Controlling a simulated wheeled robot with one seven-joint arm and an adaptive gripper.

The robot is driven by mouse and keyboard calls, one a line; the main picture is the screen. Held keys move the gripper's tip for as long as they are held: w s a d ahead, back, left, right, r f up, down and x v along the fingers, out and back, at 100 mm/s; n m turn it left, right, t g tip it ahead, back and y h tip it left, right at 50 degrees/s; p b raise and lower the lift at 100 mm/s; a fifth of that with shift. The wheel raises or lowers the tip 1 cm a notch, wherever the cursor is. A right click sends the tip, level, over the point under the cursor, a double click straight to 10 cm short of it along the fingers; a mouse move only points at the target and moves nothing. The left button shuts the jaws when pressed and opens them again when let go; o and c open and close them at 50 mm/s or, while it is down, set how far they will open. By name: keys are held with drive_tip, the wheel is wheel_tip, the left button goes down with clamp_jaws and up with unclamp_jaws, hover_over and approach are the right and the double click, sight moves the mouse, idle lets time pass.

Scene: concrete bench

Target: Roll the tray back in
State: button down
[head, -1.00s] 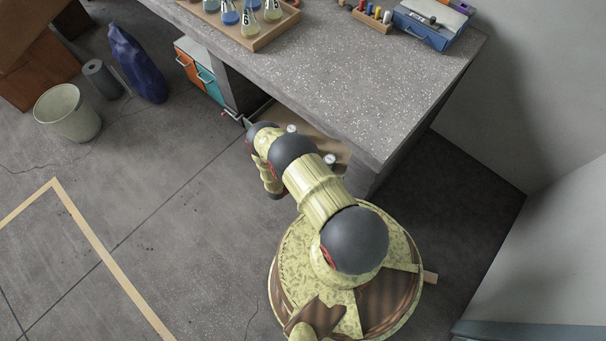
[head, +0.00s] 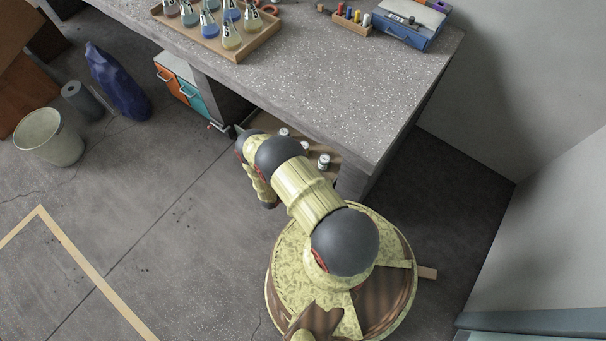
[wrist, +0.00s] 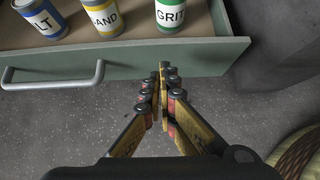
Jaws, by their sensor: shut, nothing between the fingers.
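The pull-out tray (wrist: 130,60) has a grey-green front with a pale bar handle (wrist: 55,78) at left in the wrist view. It stands out from under the bench. Inside are three labelled tins: a blue one reading "LT" (wrist: 40,18), a yellow one reading "AND" (wrist: 103,17) and a green one reading "GRIT" (wrist: 170,16). In the head view the tray's brown floor (head: 268,122) and tin tops show beside my arm, which hides the front. My gripper (wrist: 163,72) is shut and empty at the front, right of the handle; contact is unclear.
The concrete bench (head: 330,85) is above, with a wooden flask tray (head: 262,40), a rack (head: 350,20) and a blue toolbox (head: 405,28). Orange and teal drawers (head: 190,95) stand under it. A bin (head: 50,140) and blue bag (head: 118,82) are left. The left foreground floor is open.

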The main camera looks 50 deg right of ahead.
drive_tip(key=p+v, duration=0.4)
drive_tip(key=v, duration=0.6)
drive_tip(key=shift+a, duration=0.4)
drive_tip(key=s+r+m+g, duration=0.35)
drive_tip(key=s+r, duration=0.25)
drive_tip(key=s, duration=0.4)
drive_tip(key=w+a+r+m+g+y, duration=0.1)
drive_tip(key=w+a+r+m+y, duration=0.2)
drive_tip(key=r, duration=1.1)
drive_tip(key=w+a+r+m+g+p, duration=0.15)
drive_tip(key=a+r+m, duration=0.25)
drive_tip(key=r, duration=0.9)
drive_tip(key=w+a+r+m+y, duration=0.2)
drive_tip(key=a+r+m, duration=0.15)
drive_tip(key=r, duration=1.05)
drive_tip(key=s+a+r+m+t+y, duration=0.1)
drive_tip(key=s+a+r+t, duration=0.1)
drive_tip(key=r, duration=1.1)
drive_tip(key=s+a+r+m+t+y+p, duration=0.1)
drive_tip(key=a+r+t, duration=0.4)
drive_tip(key=r, duration=0.8)
drive_tip(key=s+a+r+m+t+y, duration=0.2)
drive_tip(key=s+a+r+t, duration=0.1)
drive_tip(key=r, duration=1)
drive_tip(key=shift+s+a+m+t+y+p, duration=0.3)
drive_tip(key=shift+s+m+t+p, duration=0.15)
drive_tip(key=shift+s, duration=0.55)
